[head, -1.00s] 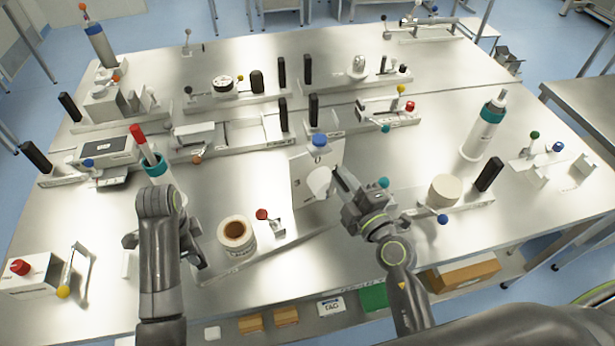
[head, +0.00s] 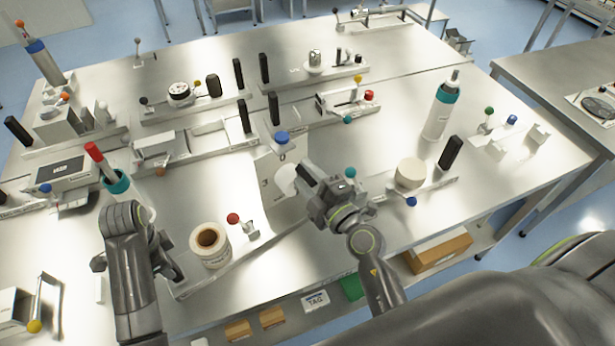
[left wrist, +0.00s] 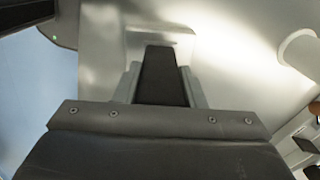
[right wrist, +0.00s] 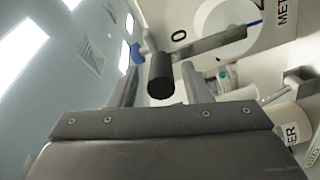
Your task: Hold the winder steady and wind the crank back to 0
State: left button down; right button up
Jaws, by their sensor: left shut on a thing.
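A grey crank arm (right wrist: 212,46) crosses the dial and carries a black crank knob (right wrist: 160,78). My right gripper (head: 304,175) is at the box's right side. Its fingers stand apart on either side of the crank knob, with gaps showing. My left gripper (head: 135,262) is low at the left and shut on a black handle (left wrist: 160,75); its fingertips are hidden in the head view.
A white cylinder (head: 410,172) and black post (head: 451,153) are to the right. Several other devices stand behind. A bare stretch of table lies at the right.

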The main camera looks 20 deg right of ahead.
pick_arm(q)
jog(key=shift+s+f, duration=0.3)
jog(key=shift+f, duration=0.15)
pick_arm(e)
jog(key=shift+f, duration=0.2)
jog(key=shift+s+d, duration=0.2)
jog(key=shift+s, duration=0.4)
jog(key=v, duration=1.1)
pick_arm(q)
jog(key=shift+w+a+r, duration=0.1)
jog(key=shift+r, duration=0.15)
pick_arm(e)
jog(key=shift+w, duration=0.1)
pick_arm(q)
jog(key=c, duration=1.3)
grip_release()
jog(key=shift+c, duration=0.2)
jog(key=o, duration=0.5)
jog(key=shift+w+r, duration=0.1)
jog(key=shift+r, duration=0.05)
pick_arm(e)
jog(key=shift+a+r, duration=0.1)
